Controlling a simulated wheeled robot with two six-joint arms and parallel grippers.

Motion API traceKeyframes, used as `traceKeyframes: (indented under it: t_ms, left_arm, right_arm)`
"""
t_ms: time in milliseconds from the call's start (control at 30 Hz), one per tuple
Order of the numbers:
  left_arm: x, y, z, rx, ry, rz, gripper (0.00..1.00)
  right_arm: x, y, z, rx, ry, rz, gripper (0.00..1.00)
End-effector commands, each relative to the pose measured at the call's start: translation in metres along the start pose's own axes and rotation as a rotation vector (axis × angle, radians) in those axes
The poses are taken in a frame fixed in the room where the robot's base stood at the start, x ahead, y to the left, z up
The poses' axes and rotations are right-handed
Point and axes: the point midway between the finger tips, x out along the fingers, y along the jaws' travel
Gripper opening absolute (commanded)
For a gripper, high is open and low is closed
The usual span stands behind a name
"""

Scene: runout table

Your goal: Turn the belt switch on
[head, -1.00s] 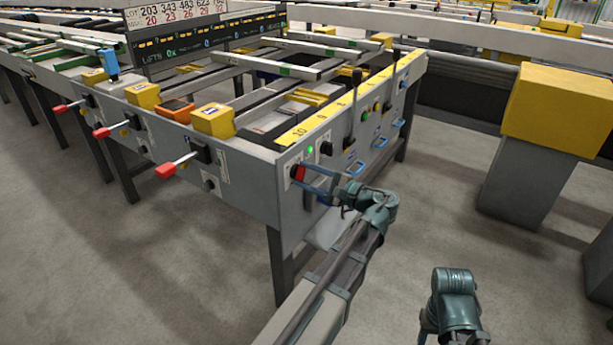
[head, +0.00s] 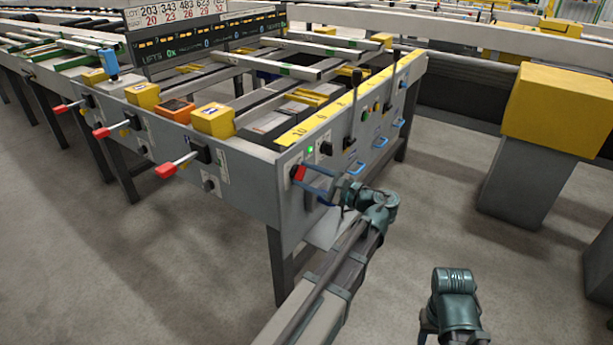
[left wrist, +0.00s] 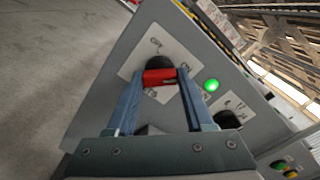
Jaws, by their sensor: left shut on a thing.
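The belt switch is a red handle on a dark round base (left wrist: 160,77), set on a white plate with printed lettering on the grey end panel. In the head view the red handle (head: 299,173) shows at the panel's left corner. My left gripper (left wrist: 158,78) is shut on the red handle, with one blue finger on each side. In the head view the left gripper (head: 305,178) reaches the panel from the lower right. A green lamp (left wrist: 211,85) is lit beside the switch. My right gripper (head: 428,322) is low at the bottom; its fingers are mostly hidden.
A black knob (head: 326,148) sits right of the green lamp, with a black lever (head: 355,80) and blue handles (head: 381,142) further along the panel. Red-tipped levers (head: 178,165) stick out on the left side. The floor (head: 180,270) in front is clear.

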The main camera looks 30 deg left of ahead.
Motion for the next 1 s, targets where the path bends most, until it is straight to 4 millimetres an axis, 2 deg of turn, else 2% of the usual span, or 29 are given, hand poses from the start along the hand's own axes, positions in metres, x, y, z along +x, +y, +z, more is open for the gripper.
traceKeyframes:
  t_ms: [67, 100, 233, 500, 633, 767, 1000]
  left_arm:
    - [-0.001, 0.001, -0.001, 0.002, 0.003, 0.002, 0.0]
    - [-0.001, 0.001, -0.001, 0.002, 0.003, 0.002, 0.58]
    - [-0.001, 0.001, -0.001, 0.001, 0.002, 0.001, 0.81]
    - [0.0, 0.0, 0.0, 0.0, 0.001, 0.001, 0.82]
    - [-0.008, 0.0, -0.001, 0.0, 0.003, -0.001, 0.82]
    - [-0.029, 0.0, -0.001, 0.0, 0.004, -0.003, 0.82]
    - [-0.082, -0.001, -0.001, 0.0, 0.005, -0.003, 0.82]
  right_arm:
    - [0.0, 0.0, 0.0, 0.0, 0.0, 0.0, 0.5]
    - [0.0, 0.0, 0.0, 0.0, 0.0, 0.0, 0.5]
    - [0.0, 0.0, 0.0, 0.0, 0.0, 0.0, 0.5]
    - [0.0, 0.0, 0.0, 0.0, 0.0, 0.0, 0.5]
    - [0.0, 0.0, 0.0, 0.0, 0.0, 0.0, 0.5]
    - [0.0, 0.0, 0.0, 0.0, 0.0, 0.0, 0.5]
    - [0.0, 0.0, 0.0, 0.0, 0.0, 0.0, 0.5]
